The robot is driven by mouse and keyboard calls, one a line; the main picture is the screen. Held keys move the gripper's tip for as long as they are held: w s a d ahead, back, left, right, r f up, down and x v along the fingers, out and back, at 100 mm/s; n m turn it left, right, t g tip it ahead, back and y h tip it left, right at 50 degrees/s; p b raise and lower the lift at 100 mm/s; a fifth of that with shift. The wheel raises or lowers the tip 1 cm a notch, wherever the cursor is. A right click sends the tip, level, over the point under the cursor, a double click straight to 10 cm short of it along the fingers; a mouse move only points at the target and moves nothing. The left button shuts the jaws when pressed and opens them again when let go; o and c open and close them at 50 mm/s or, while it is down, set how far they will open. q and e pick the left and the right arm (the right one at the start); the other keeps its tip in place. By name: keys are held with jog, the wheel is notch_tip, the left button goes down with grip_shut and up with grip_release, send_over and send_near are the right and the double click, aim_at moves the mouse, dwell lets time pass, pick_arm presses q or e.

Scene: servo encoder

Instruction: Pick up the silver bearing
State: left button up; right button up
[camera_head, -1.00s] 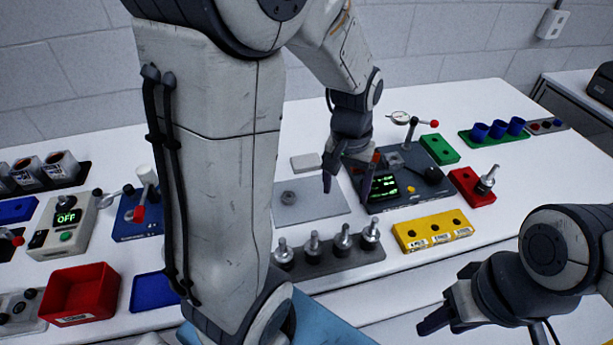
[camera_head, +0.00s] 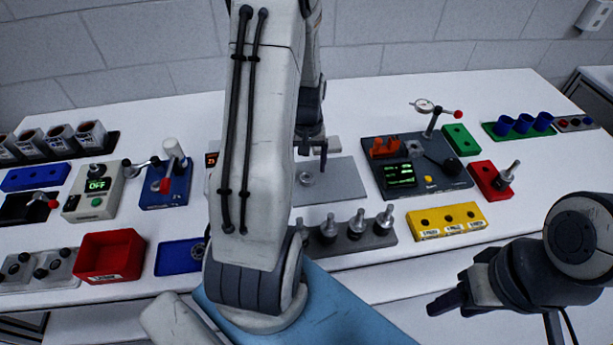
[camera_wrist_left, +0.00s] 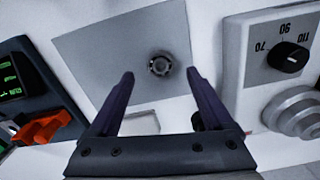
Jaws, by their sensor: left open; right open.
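The silver bearing (camera_head: 306,179) is a small ring lying on a flat grey plate (camera_head: 342,182), partly beside my left arm in the head view. In the left wrist view the bearing (camera_wrist_left: 160,65) lies on the plate, just beyond the fingertips and roughly centred between them. My left gripper (camera_wrist_left: 160,76) is open and empty, pointing down at the plate; in the head view it (camera_head: 314,158) is partly hidden by my arm. My right gripper (camera_head: 446,300) is open and empty in front of the table, well away from the bearing.
A grey rack with several metal posts (camera_head: 352,241) stands in front of the plate. A dark test device (camera_head: 442,185) is right of it. A dial box (camera_wrist_left: 275,60) is close by in the left wrist view. A red bin (camera_head: 108,256) and a blue tray (camera_head: 178,257) sit at left.

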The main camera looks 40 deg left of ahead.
aim_at(307, 172)
pick_arm(q)
notch_tip(307, 172, down, 3)
jog(key=shift+s+f, duration=0.1)
jog(key=shift+f, duration=0.1)
jog(key=shift+c, duration=0.3)
grip_shut()
jog(key=shift+r, duration=0.1)
